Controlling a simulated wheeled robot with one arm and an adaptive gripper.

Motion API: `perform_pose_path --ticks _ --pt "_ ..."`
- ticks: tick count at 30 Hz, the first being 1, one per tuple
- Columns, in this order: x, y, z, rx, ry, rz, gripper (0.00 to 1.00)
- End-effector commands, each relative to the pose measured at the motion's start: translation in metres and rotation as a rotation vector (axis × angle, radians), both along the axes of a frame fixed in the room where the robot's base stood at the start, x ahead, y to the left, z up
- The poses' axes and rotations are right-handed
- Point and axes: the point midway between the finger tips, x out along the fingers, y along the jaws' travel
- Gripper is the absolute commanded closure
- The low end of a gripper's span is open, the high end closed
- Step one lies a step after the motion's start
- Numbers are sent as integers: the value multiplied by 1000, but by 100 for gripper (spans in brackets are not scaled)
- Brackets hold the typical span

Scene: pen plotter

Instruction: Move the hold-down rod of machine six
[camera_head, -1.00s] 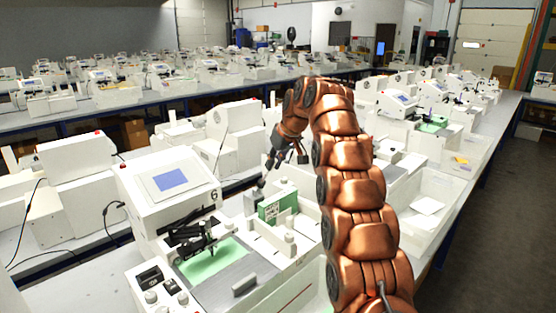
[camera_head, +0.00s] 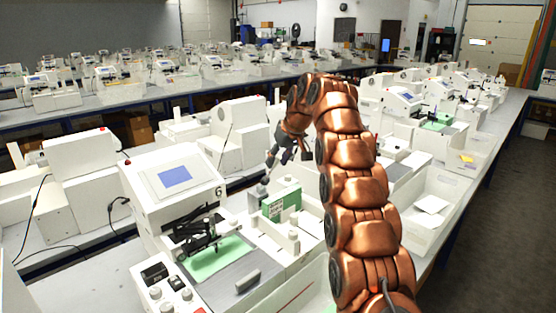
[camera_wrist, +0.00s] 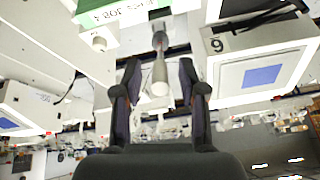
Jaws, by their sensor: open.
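Machine six (camera_head: 170,185) is a white unit with a blue screen and a "6" on its side. Its screen (camera_wrist: 265,75) and number appear upside down in the wrist view. A short grey rod with a thick pale end (camera_wrist: 159,78), which looks like the hold-down rod, lies between my open fingers in that view. In the head view the grey rod (camera_head: 264,187) stands beside a green-and-white box (camera_head: 281,204). My gripper (camera_head: 287,158) is above and behind it; its fingers (camera_wrist: 160,66) are spread, with no contact visible.
A black pen carriage (camera_head: 200,240) lies over a green sheet (camera_head: 215,258) on machine six. A white bottle (camera_head: 293,240) stands in its tray. A white open bin (camera_head: 435,205) is right of my arm. Neighbouring white machines (camera_head: 240,135) stand close behind.

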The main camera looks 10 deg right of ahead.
Motion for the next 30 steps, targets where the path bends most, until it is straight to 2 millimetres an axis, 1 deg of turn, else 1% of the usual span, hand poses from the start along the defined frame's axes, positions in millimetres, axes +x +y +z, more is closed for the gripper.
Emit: perform_pose_path --ticks 7,24,30 --pt "-1 -1 3 1 -2 0 59" --pt "-12 -8 28 -1 -1 0 59" --pt "-15 -10 27 1 2 -1 59"
